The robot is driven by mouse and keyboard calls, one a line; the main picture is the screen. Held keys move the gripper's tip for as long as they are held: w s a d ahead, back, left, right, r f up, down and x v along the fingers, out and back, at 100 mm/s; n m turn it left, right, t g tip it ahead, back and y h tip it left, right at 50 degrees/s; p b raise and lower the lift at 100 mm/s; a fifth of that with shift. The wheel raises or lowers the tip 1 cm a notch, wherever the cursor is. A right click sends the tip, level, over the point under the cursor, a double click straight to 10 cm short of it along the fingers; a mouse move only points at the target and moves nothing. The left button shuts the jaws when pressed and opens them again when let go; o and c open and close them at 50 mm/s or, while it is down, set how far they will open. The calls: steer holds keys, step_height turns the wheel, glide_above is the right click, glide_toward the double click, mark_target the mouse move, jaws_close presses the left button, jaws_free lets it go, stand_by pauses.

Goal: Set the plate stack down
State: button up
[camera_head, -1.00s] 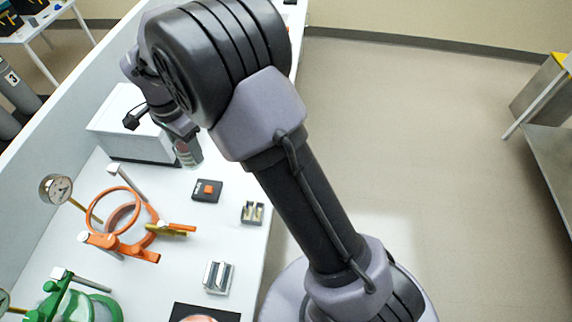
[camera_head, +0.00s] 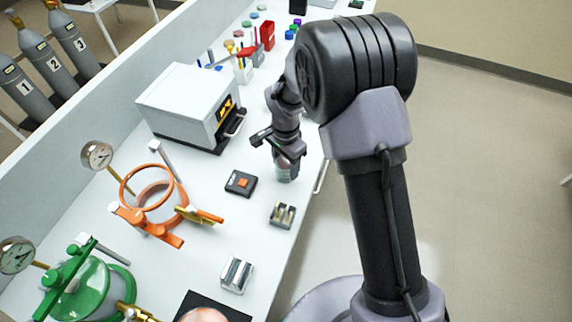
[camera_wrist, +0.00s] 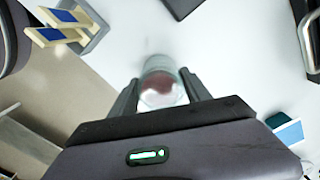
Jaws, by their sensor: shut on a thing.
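The plate stack (camera_wrist: 162,88) is a clear, round stack with a reddish tint. In the wrist view it sits between the two fingers of my gripper (camera_wrist: 160,92), which is shut on it. In the head view my gripper (camera_head: 287,160) points down near the bench's right edge, and the stack (camera_head: 286,172) shows below it, partly hidden by the fingers. The stack is to the right of the black box with an orange button (camera_head: 240,183). I cannot tell whether its bottom touches the bench.
A white oven-like box (camera_head: 185,105) with a front handle stands behind left. An orange-ringed vessel (camera_head: 150,195) and a green-lidded vessel (camera_head: 90,290) stand left. The bench (camera_head: 215,205) has bare patches between.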

steer(key=shift+f, duration=0.15)
steer(key=o, duration=1.6)
step_height(320, 180, up, 13)
steer(key=p, duration=0.3)
step_height(320, 180, up, 13)
steer(key=n+t+y, duration=0.1)
steer(key=n+t, duration=0.1)
glide_above(286, 161)
steer(key=s+d, duration=0.6)
steer(key=s, duration=0.1)
steer(key=s+d+r+n+t, duration=0.1)
steer(key=s, duration=0.4)
steer(key=s+d+r+n+t, duration=0.1)
steer(key=s+r, duration=0.1)
steer(key=s, duration=0.3)
steer(key=s+d+r+n+t+y, duration=0.1)
steer(key=s+d, duration=0.1)
steer(key=s, duration=0.4)
steer(key=shift+r+t, duration=0.3)
steer(key=shift+t, duration=0.1)
